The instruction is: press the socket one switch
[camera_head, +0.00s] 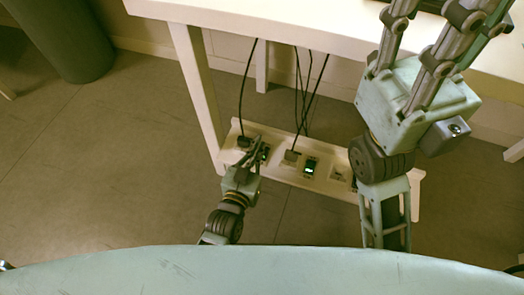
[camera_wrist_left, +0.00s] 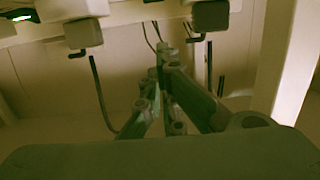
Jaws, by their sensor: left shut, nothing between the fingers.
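A pale socket strip (camera_head: 277,174) lies low between the table legs, with several sockets and switches in a row. At its left end, a dark plug (camera_head: 244,141) sits in a socket with a dark switch (camera_head: 265,152) beside it. My left gripper (camera_head: 257,143) is shut and empty, its fingertips over this left end, partly covering it; contact cannot be told. In the left wrist view its fingers (camera_wrist_left: 168,45) converge. The middle switch (camera_head: 309,168) glows green. My right gripper (camera_head: 432,30) is large at the upper right; its fingertips are cut off by the frame.
A white table (camera_head: 285,22) overhangs the strip, and its leg (camera_head: 194,80) stands left of it. Black cables (camera_head: 301,85) hang down to the plugs. A second plug (camera_head: 292,156) sits mid-strip. A green-grey cylinder (camera_head: 65,40) stands at the upper left. The floor at left is clear.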

